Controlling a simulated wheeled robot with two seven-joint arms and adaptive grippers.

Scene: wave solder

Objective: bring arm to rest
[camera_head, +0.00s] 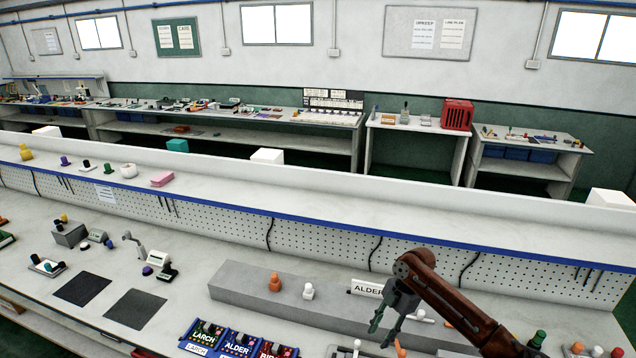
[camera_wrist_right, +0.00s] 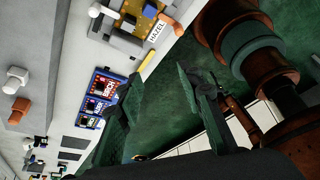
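My right arm, reddish brown, comes in from the lower right in the head view. Its dark grey-green right gripper (camera_head: 384,326) hangs over the front part of the workbench, just in front of the grey raised block (camera_head: 240,287). In the right wrist view the two fingers of this gripper (camera_wrist_right: 165,85) stand apart with nothing between them; green floor shows behind. A brown and green arm part (camera_wrist_right: 245,45) fills the upper right of that view. My left arm and gripper are not in view.
Orange and white pegs (camera_head: 275,282) stand on the block. A HAZEL label (camera_wrist_right: 156,32) shows in the wrist view. Dark mats (camera_head: 135,309) lie left.

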